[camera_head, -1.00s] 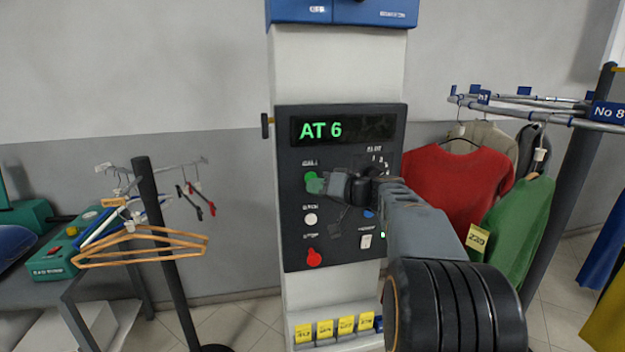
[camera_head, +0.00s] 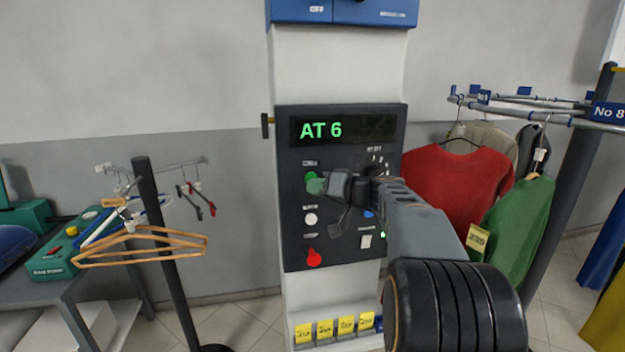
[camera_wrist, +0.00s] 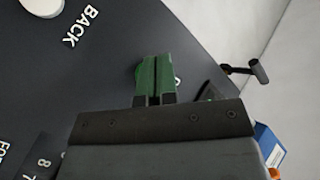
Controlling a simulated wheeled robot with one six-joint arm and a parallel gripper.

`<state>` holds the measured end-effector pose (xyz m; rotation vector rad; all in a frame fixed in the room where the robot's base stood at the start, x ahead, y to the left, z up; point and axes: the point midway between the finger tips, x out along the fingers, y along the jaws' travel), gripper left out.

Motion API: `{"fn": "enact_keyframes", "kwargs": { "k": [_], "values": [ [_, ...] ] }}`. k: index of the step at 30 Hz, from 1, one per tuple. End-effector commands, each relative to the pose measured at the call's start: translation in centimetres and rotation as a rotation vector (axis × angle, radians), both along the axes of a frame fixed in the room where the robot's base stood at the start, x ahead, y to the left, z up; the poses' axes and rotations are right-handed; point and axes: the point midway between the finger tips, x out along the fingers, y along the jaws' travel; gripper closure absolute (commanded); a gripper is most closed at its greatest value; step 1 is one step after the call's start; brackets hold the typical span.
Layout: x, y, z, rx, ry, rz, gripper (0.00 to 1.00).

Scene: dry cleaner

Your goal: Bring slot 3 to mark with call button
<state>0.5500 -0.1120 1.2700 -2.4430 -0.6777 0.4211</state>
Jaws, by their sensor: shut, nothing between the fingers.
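The dark control panel (camera_head: 340,240) is on a white column, and its display (camera_head: 342,129) reads "AT 6" in green. The round green button (camera_head: 311,176) is at its upper left, with a label too small to read. My gripper (camera_head: 317,186) is shut and empty, its greenish fingertips at the lower right of that button. I cannot tell whether they touch it. In the wrist view the shut fingers (camera_wrist: 153,80) cover most of the button. A selector (camera_head: 378,170) with small markings is partly hidden by my gripper.
Below are a white button (camera_head: 310,219), labelled BACK in the wrist view, a red knob (camera_head: 314,258) and a small white switch (camera_head: 366,242). At right, a red sweater (camera_head: 458,185) and green garment (camera_head: 517,222) hang from a rail (camera_head: 540,113). A hanger stand (camera_head: 165,250) is at left.

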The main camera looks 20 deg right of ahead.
Motion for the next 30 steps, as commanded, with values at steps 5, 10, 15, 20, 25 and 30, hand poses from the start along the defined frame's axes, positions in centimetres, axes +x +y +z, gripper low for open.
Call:
{"fn": "enact_keyframes", "kwargs": {
  "k": [5,10,15,20,25,30],
  "values": [
    [0.0,0.0,0.0,0.0,0.0,0.0,1.0],
    [0.0,0.0,0.0,0.0,0.0,0.0,1.0],
    [0.0,0.0,0.0,0.0,0.0,0.0,1.0],
    [0.1,-0.01,-0.05,0.0,0.0,0.0,1.0],
    [0.54,-0.1,-0.15,-0.001,-0.001,0.0,1.0],
    [0.91,-0.18,-0.09,0.0,0.001,0.001,1.0]
  ]
}}
